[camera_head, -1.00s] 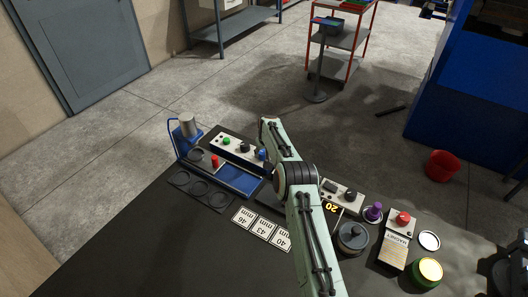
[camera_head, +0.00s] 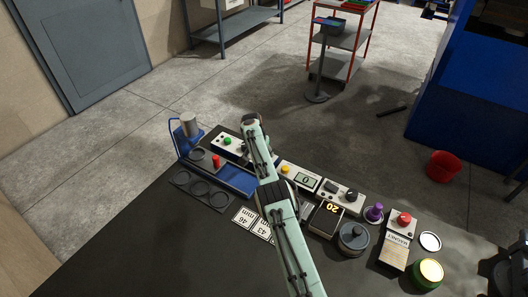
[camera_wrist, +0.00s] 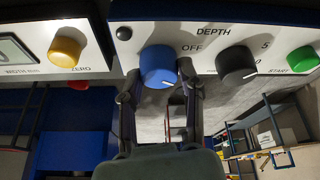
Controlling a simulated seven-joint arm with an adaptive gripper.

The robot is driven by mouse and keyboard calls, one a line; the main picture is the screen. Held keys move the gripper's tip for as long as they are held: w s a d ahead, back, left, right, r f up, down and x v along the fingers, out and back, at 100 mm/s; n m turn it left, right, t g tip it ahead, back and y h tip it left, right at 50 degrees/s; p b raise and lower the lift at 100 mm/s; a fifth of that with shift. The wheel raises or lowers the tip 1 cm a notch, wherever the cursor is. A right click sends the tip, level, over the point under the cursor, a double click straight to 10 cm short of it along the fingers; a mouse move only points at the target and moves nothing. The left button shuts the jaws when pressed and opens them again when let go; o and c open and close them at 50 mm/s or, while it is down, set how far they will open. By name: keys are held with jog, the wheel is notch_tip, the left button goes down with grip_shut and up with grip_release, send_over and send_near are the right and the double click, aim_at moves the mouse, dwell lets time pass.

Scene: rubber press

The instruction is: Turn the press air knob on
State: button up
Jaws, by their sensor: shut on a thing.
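The blue knob (camera_wrist: 158,66) sits on a white panel (camera_wrist: 205,32) in the wrist view, with an OFF label to its right. A white line on it points down and slightly right. My gripper (camera_wrist: 160,85) has one finger on each side of the knob and is shut on it. A black knob (camera_wrist: 236,67) under the word DEPTH and a green START button (camera_wrist: 303,59) are to the right. In the head view my arm covers the blue knob and my fingers; the panel's green button (camera_head: 228,141) shows left of the arm.
A separate box with a yellow button (camera_wrist: 66,47) and display stands close left in the wrist view. In the head view, a blue press (camera_head: 187,140), a gauge box (camera_head: 303,178), a pot (camera_head: 352,237) and a magnet block (camera_head: 394,249) crowd the table. The table's front left is clear.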

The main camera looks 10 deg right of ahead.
jog(key=shift+f, duration=0.1)
dwell(0.3)
jog(key=o, duration=1.2)
jog(key=shift+c, duration=0.2)
jog(key=shift+r, duration=0.6)
jog(key=v, duration=1.1)
jog(key=shift+s, duration=0.15)
jog(key=shift+a, duration=0.15)
jog(key=shift+c, duration=0.2)
